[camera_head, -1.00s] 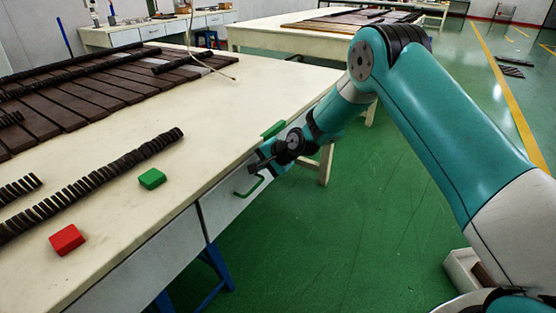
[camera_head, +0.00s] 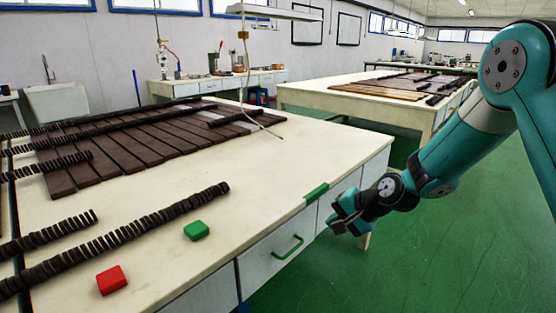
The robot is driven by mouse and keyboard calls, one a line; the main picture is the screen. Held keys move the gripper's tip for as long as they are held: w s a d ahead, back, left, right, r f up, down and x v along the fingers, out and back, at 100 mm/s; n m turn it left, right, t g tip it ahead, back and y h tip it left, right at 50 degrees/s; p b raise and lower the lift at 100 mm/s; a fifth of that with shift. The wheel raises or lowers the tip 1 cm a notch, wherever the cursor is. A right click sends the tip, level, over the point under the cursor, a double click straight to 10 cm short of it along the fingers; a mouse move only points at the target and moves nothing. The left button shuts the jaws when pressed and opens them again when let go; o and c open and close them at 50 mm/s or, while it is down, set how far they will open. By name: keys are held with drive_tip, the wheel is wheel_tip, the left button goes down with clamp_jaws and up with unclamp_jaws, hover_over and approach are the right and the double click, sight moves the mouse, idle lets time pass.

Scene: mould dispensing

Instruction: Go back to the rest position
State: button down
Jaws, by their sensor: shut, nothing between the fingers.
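My gripper (camera_head: 338,220) is shut and empty. It hangs off the right side of the near table (camera_head: 240,205), beside the drawer front, apart from the green handle (camera_head: 288,247). My arm reaches in from the right edge of the view. A red block (camera_head: 111,280) and a green block (camera_head: 196,230) lie on the table to the left of the gripper. A green strip (camera_head: 317,191) sits on the table's edge above the drawers.
Rows of dark pieces (camera_head: 125,236) and dark slats (camera_head: 140,147) cover the table's left and back. A second table (camera_head: 390,112) stands behind. A thin cable (camera_head: 262,120) hangs over the table. Green floor (camera_head: 440,255) is open at the right.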

drive_tip(key=s+a+r+n+g, duration=0.2)
drive_tip(key=s+a+r+n, duration=0.1)
drive_tip(key=s+r, duration=0.3)
drive_tip(key=s+a+r+n+g, duration=0.1)
drive_tip(key=s+a+r+n, duration=0.1)
drive_tip(key=s+r+n, duration=0.35)
drive_tip(key=s+d+r+n+g+h, duration=0.1)
drive_tip(key=s+r+n+g, duration=0.15)
drive_tip(key=s, duration=0.85)
drive_tip(key=s+r+n+g+h, duration=0.1)
drive_tip(key=s+n, duration=0.3)
drive_tip(key=s, duration=0.7)
wheel_tip(320, 180, up, 14)
drive_tip(key=p, duration=1.4)
drive_tip(key=shift+w+d, duration=0.2)
